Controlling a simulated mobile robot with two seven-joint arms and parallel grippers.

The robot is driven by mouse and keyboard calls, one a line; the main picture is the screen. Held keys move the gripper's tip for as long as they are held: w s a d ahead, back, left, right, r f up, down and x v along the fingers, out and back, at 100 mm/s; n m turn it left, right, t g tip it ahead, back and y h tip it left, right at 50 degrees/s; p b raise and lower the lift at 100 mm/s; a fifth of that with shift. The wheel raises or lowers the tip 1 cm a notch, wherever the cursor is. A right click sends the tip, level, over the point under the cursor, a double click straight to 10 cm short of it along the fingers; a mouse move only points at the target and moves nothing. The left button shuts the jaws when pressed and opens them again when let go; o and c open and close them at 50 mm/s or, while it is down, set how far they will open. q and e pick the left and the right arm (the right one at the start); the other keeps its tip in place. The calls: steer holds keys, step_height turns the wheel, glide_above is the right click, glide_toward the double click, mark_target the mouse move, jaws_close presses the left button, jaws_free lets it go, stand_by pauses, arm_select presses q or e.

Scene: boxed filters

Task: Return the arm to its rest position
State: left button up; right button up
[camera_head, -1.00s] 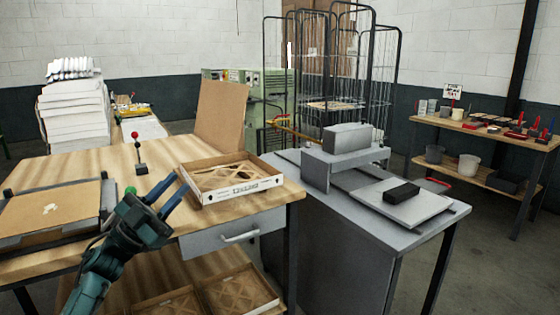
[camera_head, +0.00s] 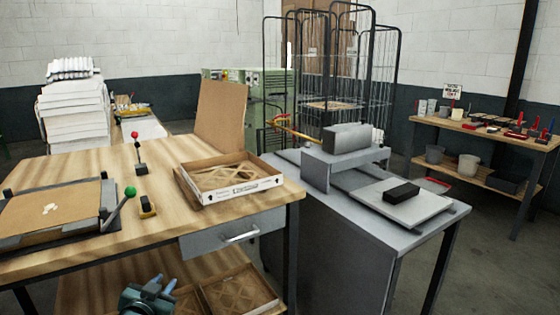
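My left gripper (camera_head: 163,285) is low at the bottom edge of the head view, in front of the wooden workbench (camera_head: 95,165) and below its top. Most of the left arm is cut off by the frame's bottom edge. My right gripper is not in view. An open cardboard box with a lattice filter (camera_head: 228,176) lies on the bench near its right front corner, clear of the gripper.
A green-knobbed lever (camera_head: 120,207) stands beside a clamp tray (camera_head: 50,214). A small yellow-black block (camera_head: 148,207) and a red-knobbed lever (camera_head: 138,150) are on the bench. More filter boxes (camera_head: 240,290) lie on the lower shelf beside the gripper. A grey machine table (camera_head: 340,225) stands right.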

arm_select(q)
steer(key=s+d+f+g+h, duration=0.1)
steer(key=s+d+f, duration=0.3)
steer(key=s, duration=0.6)
steer(key=s+d+f+g+h, duration=0.1)
steer(key=s+d+f, duration=0.3)
steer(key=s, duration=0.6)
steer(key=s+d+f+g+h, duration=0.1)
steer(key=s+d+f, duration=0.4)
steer(key=s, duration=0.5)
steer(key=shift+s+d+n+g, duration=0.3)
steer(key=shift+s+d+g, duration=0.15)
steer(key=shift+g, duration=0.35)
